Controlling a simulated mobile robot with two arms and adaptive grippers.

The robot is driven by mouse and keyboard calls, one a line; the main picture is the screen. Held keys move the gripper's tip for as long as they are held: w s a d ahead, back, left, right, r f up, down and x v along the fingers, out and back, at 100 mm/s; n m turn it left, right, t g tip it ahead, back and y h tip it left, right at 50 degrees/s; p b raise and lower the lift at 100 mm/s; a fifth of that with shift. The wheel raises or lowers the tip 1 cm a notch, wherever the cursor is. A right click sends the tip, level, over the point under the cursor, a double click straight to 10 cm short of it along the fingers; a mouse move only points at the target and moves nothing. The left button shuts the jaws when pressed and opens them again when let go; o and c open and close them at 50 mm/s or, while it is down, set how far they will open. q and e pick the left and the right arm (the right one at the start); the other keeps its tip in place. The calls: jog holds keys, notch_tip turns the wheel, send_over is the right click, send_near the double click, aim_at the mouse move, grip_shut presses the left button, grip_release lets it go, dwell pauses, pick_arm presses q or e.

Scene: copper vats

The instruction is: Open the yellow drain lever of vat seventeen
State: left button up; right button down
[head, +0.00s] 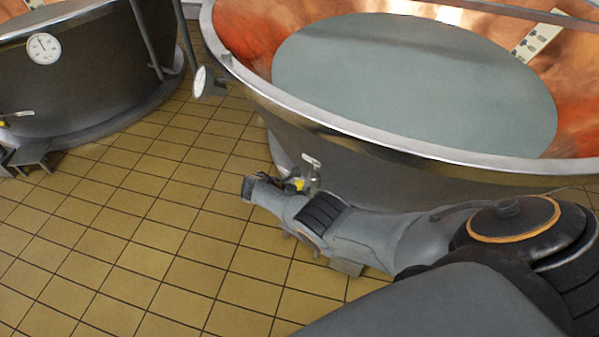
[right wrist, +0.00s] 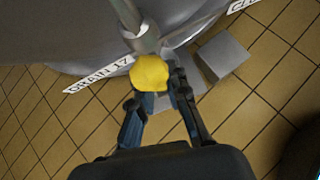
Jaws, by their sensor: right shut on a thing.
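The yellow knob of the drain lever (right wrist: 150,72) shows in the right wrist view, on a metal pipe fitting (right wrist: 146,40) low on the vat. A white label reading "DRAIN 17" (right wrist: 97,75) is beside it. My right gripper (right wrist: 155,85) is shut on the knob, with one finger on each side. The lever's shaft is mostly hidden. My left gripper is out of view.
A grey block (right wrist: 223,56) stands on the tiles near the drain, by a partly cut-off label (right wrist: 241,5). Another vat (head: 95,80) with a dial (head: 43,48) stands at left. Tiled floor (head: 130,230) between is clear.

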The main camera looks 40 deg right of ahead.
jog(key=shift+s+a+f, duration=0.1)
jog(key=c, duration=1.3)
grip_release()
jog(key=v, duration=1.2)
jog(key=shift+f, duration=0.1)
